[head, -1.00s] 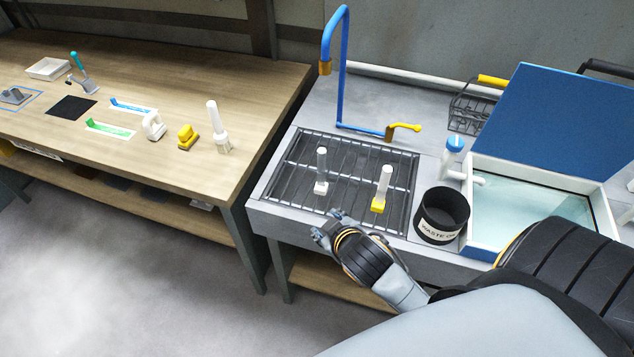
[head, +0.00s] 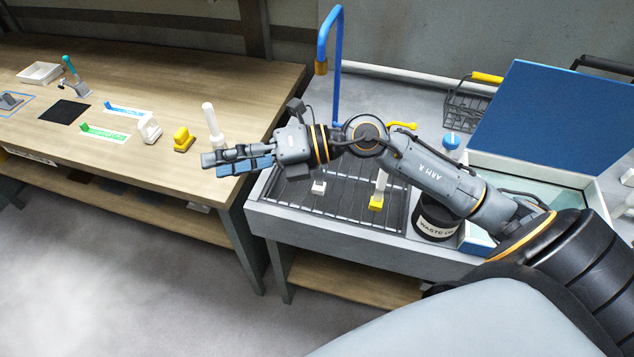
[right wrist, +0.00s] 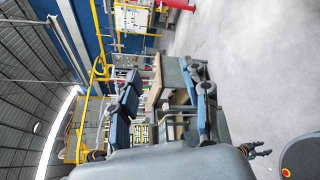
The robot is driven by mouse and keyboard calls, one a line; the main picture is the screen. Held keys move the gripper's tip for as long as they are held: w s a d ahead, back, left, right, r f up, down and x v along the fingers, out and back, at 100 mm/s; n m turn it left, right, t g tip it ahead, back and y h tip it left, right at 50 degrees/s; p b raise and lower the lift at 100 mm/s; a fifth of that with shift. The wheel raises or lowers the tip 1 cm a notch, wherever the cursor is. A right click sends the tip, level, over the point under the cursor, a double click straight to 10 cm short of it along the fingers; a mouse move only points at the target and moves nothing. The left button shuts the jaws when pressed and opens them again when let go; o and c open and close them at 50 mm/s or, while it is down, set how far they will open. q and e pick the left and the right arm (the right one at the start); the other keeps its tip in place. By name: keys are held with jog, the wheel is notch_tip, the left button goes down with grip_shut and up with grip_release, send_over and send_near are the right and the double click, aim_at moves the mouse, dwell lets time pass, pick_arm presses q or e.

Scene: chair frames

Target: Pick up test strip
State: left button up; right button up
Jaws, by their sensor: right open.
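I cannot tell for sure which item is the test strip. Two flat pale strips lie on the wooden bench at left in the head view: one with a blue end (head: 128,109) and one with a green end (head: 103,133). My right gripper (head: 212,162) is above the bench's right front edge, pointing left, open and empty. It is to the right of both strips and apart from them. In the right wrist view my right gripper (right wrist: 165,100) shows two separated fingers with nothing between them.
A dark square mat (head: 63,111) and white tray (head: 40,72) lie farther left. The sink grate (head: 340,205) and waste bucket (head: 437,222) are at right.

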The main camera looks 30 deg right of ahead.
jog(key=d+f+n+g+h, duration=0.2)
jog(key=d+f+n+h, duration=0.1)
jog(key=d+f+h, duration=0.25)
jog(key=m+h+p, duration=0.1)
jog(key=h+p, duration=0.2)
jog(key=h, duration=0.6)
send_over(320, 171)
notch_tip(320, 171, down, 9)
jog(key=shift+g, duration=0.3)
jog(key=x, duration=0.1)
jog(key=p+x, duration=0.1)
jog(key=x, duration=0.1)
jog(key=p+x, duration=0.1)
jog(key=shift+s+d+f, duration=0.25)
jog(key=shift+s+f, duration=0.1)
jog(key=shift+w+f, duration=0.1)
jog(key=shift+f, duration=0.15)
grip_shut()
